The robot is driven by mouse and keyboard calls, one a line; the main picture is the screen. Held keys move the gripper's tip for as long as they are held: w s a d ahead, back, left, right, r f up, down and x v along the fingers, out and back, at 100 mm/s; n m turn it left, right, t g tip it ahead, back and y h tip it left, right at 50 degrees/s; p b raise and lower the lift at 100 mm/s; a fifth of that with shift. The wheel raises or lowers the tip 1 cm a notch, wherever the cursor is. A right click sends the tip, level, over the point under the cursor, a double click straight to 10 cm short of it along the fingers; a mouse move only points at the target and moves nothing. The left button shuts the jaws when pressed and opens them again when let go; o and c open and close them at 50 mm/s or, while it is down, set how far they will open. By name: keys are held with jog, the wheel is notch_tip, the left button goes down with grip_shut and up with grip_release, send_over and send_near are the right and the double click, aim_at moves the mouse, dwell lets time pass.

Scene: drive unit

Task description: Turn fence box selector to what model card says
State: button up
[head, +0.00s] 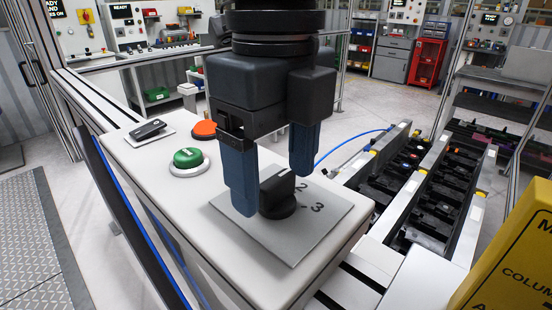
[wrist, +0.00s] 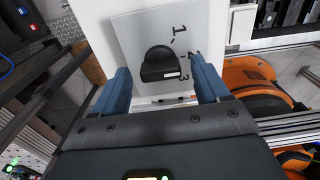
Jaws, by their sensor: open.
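The black selector knob (head: 278,196) sits on a grey plate (head: 318,228) on top of the white fence box (head: 250,268). Printed numerals 2 and 3 show beside it. In the wrist view the knob (wrist: 160,63) has a white mark on its edge, with 1 and 3 readable on the plate (wrist: 127,30). I cannot tell surely which number the mark points to. My gripper (head: 272,188) is open, its blue fingers on either side of the knob; contact is not clear. A yellow card (head: 515,262) at the right edge is cut off, showing only parts of words.
A green button (head: 188,158), a red-orange button (head: 204,129) and a black switch (head: 148,129) stand on the same box. A rack of black parts (head: 412,190) lies to the right, with a blue cable (head: 340,147) beside it. Open floor lies behind.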

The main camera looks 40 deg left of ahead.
jog(key=shift+f, duration=0.25)
jog(key=c, duration=1.1)
